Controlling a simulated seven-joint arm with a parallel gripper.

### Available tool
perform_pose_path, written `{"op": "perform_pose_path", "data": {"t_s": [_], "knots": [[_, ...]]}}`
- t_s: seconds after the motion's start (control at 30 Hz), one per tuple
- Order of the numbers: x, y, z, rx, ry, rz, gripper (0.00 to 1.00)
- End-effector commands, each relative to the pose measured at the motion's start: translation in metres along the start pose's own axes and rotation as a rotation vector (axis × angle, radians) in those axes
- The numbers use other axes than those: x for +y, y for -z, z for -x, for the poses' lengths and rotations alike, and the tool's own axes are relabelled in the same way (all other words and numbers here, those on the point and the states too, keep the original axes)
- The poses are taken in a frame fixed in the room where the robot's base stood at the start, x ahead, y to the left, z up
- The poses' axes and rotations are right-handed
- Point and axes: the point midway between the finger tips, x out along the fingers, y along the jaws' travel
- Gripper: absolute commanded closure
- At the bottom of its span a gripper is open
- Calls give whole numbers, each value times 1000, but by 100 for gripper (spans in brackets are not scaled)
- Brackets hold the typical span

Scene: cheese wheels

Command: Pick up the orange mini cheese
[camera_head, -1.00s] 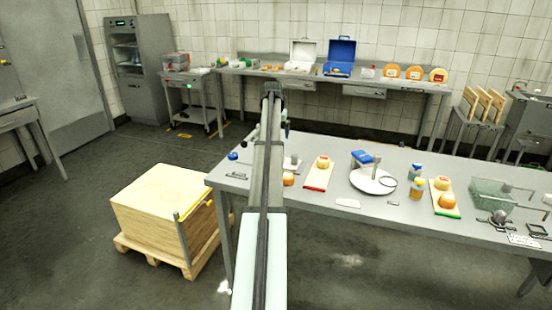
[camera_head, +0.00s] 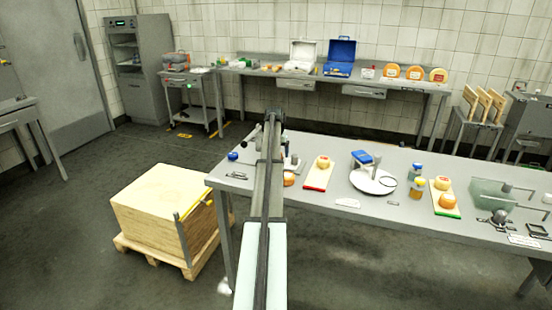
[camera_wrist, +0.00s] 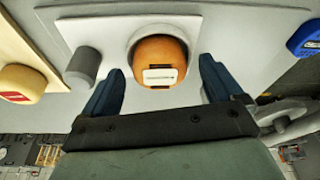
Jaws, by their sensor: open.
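An orange mini cheese (camera_wrist: 160,60) with a white label sits on a pale round dish on a light grey plate (camera_wrist: 90,32) in the wrist view. My gripper (camera_wrist: 160,66) is open, with one dark blue finger on each side of the cheese's near part. Gaps show between the fingers and the cheese. In the head view, the orange cheese (camera_head: 289,180) shows beside my arm on the near table. My arm hides part of its plate, and the fingers cannot be made out there.
A grey post (camera_wrist: 84,66) stands left of the cheese in the wrist view. A yellow cheese (camera_head: 325,161) sits on a red-edged board farther right. Another orange cheese (camera_head: 448,201) sits on a green-edged board. A white round stand (camera_head: 372,181) is between these boards.

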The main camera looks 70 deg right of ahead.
Motion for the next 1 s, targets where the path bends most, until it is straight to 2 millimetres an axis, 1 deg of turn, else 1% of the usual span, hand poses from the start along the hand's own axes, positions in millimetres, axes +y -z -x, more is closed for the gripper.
{"op": "perform_pose_path", "data": {"t_s": [0.2,0.83,0.87,1.0], "knots": [[0,0,-1,0,0,0,8],[0,0,-1,0,0,0,68],[0,0,-1,0,0,0,70],[0,0,0,1,0,0,70]]}}
